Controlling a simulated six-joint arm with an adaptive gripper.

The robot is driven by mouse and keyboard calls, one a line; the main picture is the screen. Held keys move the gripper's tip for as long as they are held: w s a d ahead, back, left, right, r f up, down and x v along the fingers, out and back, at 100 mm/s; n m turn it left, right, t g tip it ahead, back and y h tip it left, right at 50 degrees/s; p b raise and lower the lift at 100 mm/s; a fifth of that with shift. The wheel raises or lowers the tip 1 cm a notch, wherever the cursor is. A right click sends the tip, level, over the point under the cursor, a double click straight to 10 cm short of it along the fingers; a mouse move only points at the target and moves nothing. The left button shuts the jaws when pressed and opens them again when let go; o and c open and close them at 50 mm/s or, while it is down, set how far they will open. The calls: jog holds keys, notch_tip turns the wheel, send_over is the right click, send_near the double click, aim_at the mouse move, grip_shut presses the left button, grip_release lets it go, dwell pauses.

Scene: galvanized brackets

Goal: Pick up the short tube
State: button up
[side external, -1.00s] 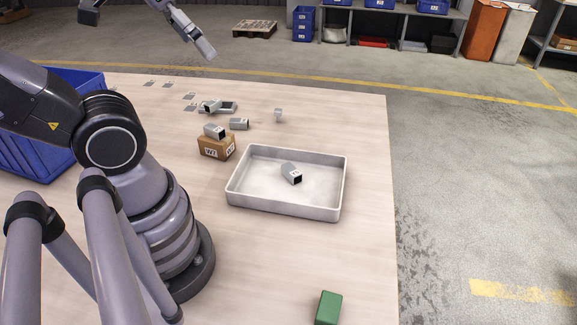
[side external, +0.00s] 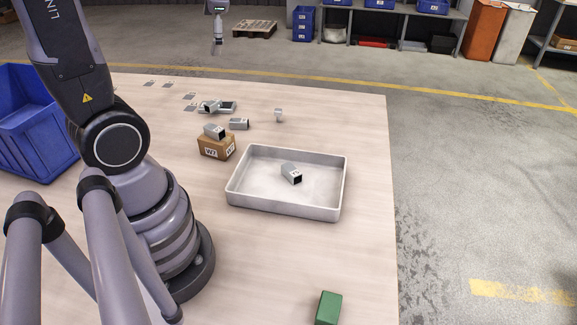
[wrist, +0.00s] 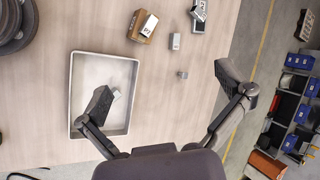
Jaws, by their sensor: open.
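Several grey square tubes are in view, and I cannot tell for sure which is the short tube. One short-looking tube (side external: 239,124) lies on the bare table behind the cardboard box; it also shows in the wrist view (wrist: 174,41). Another tube (side external: 214,132) lies on the box. A third tube (side external: 291,174) lies in the tray; in the wrist view a finger partly hides it.
The grey tray (side external: 237,206) stands mid-table, right of the cardboard box (side external: 215,148). More grey parts (side external: 218,107) lie close together behind. A small grey piece (side external: 278,114) stands alone. A green block (side external: 328,308) is at the front; a blue bin (side external: 40,130) is left. The table's right side is clear.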

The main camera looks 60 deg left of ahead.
jog(key=w+a+f+m+g+y, duration=0.2)
jog(key=w+a+f+y, duration=0.15)
jog(key=a, duration=0.45)
jog(key=m+t+y, duration=0.2)
jog(key=m+y, duration=0.2)
jog(key=m, duration=0.9)
send_over(215, 104)
jog(key=d, duration=1.1)
jog(key=shift+h, duration=0.25)
notch_tip(215, 104, down, 27)
jog(key=shift+a+r, duration=0.1)
jog(key=shift+a, duration=0.05)
jog(key=x, duration=0.7)
jog(key=shift+a, duration=0.1)
jog(key=shift+f+x, duration=0.15)
jog(key=shift+x, duration=1.45)
jog(key=shift+f+x, duration=0.15)
jog(key=shift+x, duration=1.4)
jog(key=shift+w, duration=0.1)
jog(key=shift+c, duration=0.4)
